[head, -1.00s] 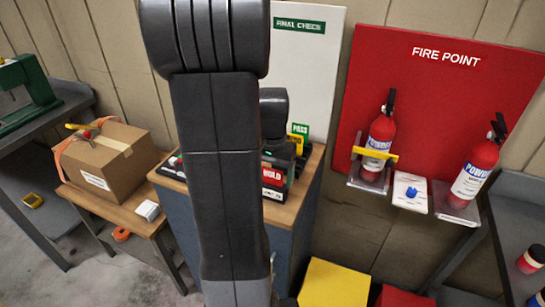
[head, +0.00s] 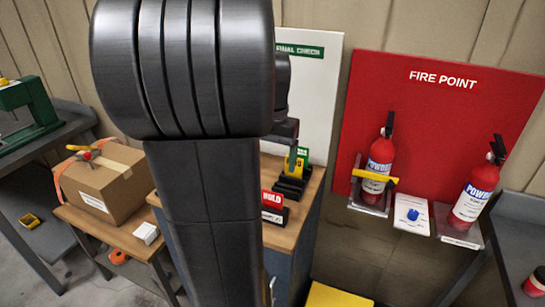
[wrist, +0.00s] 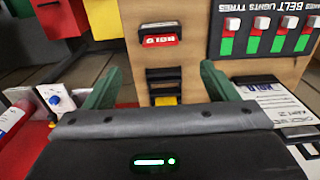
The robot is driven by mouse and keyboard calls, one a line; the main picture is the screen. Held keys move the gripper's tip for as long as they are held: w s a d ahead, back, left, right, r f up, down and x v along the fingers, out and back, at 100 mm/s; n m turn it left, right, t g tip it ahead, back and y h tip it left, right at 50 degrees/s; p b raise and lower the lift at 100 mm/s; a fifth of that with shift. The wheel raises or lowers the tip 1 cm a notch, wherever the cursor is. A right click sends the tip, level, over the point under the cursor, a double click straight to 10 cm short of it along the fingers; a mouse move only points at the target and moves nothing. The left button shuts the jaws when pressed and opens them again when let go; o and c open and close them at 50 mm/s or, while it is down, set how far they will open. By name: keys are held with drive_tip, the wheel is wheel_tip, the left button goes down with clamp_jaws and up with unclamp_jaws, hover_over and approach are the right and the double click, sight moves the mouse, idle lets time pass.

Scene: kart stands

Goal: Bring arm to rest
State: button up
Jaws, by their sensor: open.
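My arm, dark grey and ribbed at the joint, fills the middle of the head view and hides part of the final check stand. My gripper (wrist: 160,90) shows in the wrist view with its two green fingers spread apart and nothing between them. Beyond the fingers is the wooden top (wrist: 193,60) of the stand. A red HOLD sign (wrist: 160,40) and a black slotted holder (wrist: 164,80) with something yellow in it lie ahead. In the head view the HOLD sign (head: 271,200) stands on the same wooden top.
A red fire point board (head: 440,105) with two extinguishers (head: 378,160) (head: 472,195) stands at the right. A cardboard box (head: 105,180) sits on a low bench at the left. A switch panel (wrist: 265,30) and a printed card (wrist: 280,108) are at the right in the wrist view.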

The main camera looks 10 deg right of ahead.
sight(273, 197)
drive_tip(key=shift+f, duration=0.1)
wheel_tip(273, 197, down, 14)
drive_tip(key=shift+r, duration=0.25)
drive_tip(key=shift+r+p, duration=0.2)
drive_tip(key=shift+p, duration=0.2)
drive_tip(key=shift+r, duration=0.1)
